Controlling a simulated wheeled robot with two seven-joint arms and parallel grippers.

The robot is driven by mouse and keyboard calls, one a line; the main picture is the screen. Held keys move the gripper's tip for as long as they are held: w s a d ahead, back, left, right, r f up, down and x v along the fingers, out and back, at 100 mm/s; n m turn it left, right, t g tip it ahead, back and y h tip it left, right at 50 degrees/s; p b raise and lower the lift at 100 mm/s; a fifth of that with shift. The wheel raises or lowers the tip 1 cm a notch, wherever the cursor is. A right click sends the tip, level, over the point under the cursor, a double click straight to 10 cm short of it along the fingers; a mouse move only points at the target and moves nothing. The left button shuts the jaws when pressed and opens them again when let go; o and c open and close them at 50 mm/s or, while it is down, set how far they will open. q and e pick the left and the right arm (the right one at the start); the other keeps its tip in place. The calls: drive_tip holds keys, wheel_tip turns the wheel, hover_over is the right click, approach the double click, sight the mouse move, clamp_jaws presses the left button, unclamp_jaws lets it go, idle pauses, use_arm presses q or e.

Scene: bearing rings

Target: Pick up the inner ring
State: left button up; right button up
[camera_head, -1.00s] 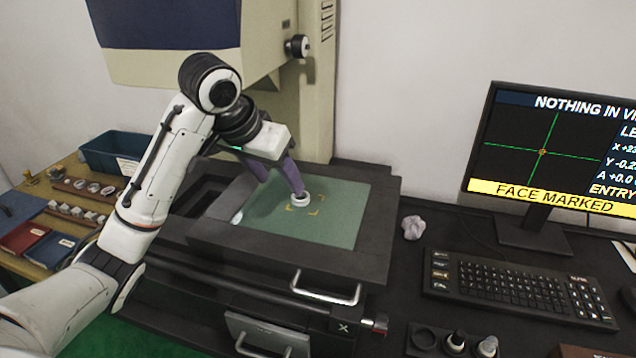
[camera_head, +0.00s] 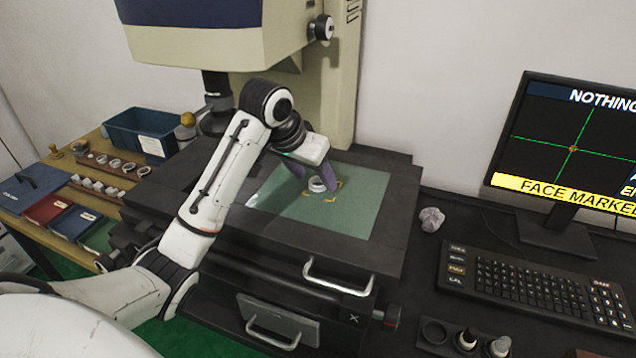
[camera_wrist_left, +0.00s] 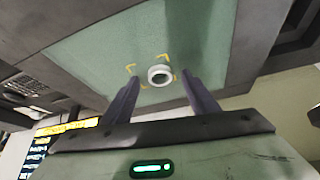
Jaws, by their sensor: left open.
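A small white inner ring (camera_head: 317,184) lies on the green glass stage plate (camera_head: 352,219), within yellow corner marks. It also shows in the left wrist view (camera_wrist_left: 159,75), just past and between the fingertips. My left gripper (camera_head: 316,179) is open, with its two purple-grey fingers on either side of the ring in the head view. In the left wrist view the left gripper (camera_wrist_left: 159,79) has clear space between each finger and the ring. I cannot tell the exact height of the fingertips over the plate. My right gripper is not in view.
The measuring machine's column (camera_head: 343,90) rises behind the stage. A wooden bench at the left holds a blue bin (camera_head: 135,129) and several rings.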

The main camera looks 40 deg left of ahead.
use_arm(q)
drive_tip(key=shift+w+f, duration=0.3)
drive_tip(key=shift+f, duration=0.2)
drive_tip(key=c, duration=1.3)
drive_tip(key=shift+o, duration=0.2)
drive_tip(key=shift+r, duration=0.1)
